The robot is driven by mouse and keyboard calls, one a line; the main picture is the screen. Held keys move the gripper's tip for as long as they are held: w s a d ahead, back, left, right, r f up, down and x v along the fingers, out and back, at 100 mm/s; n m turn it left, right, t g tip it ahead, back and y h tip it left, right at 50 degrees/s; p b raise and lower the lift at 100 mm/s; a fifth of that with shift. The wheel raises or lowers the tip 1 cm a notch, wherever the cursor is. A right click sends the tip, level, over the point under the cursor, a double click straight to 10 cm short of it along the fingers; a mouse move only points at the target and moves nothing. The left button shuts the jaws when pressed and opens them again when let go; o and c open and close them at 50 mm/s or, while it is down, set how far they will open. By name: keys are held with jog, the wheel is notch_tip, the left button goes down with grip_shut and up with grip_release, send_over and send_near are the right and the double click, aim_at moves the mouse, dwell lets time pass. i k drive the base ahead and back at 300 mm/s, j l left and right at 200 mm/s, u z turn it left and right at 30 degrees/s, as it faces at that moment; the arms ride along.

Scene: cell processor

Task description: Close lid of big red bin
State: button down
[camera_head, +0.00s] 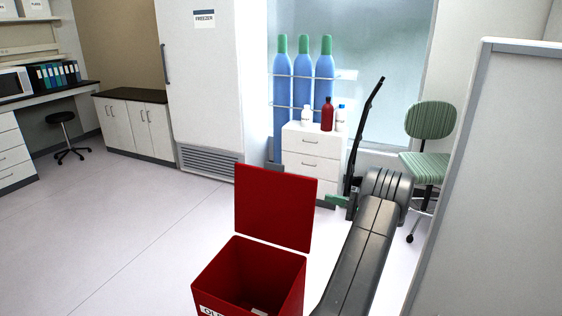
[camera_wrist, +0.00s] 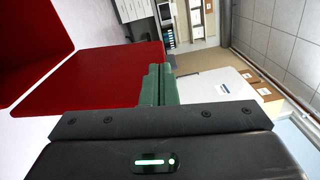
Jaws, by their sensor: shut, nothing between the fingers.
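The big red bin (camera_head: 228,270) stands on the floor at the lower middle of the head view. Its lid (camera_head: 275,207) stands raised at the back edge, so the bin is open and its inside shows. My gripper (camera_head: 333,200) is to the right of the lid in the head view, with its green fingers pointing left toward it and a gap between. In the wrist view, my gripper (camera_wrist: 159,72) has its green fingers together and empty. The red lid (camera_wrist: 105,80) lies just left of the fingers there; whether they touch is unclear in that view.
A white drawer unit (camera_head: 313,160) with bottles on top stands behind my gripper, near blue gas cylinders (camera_head: 303,80). A green chair (camera_head: 430,150) is at the right, beside a grey partition (camera_head: 495,180). The floor (camera_head: 120,230) left of the bin is clear.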

aim_at(272, 205)
jog(key=i+l+u, duration=0.45)
jog(key=i+l, duration=0.25)
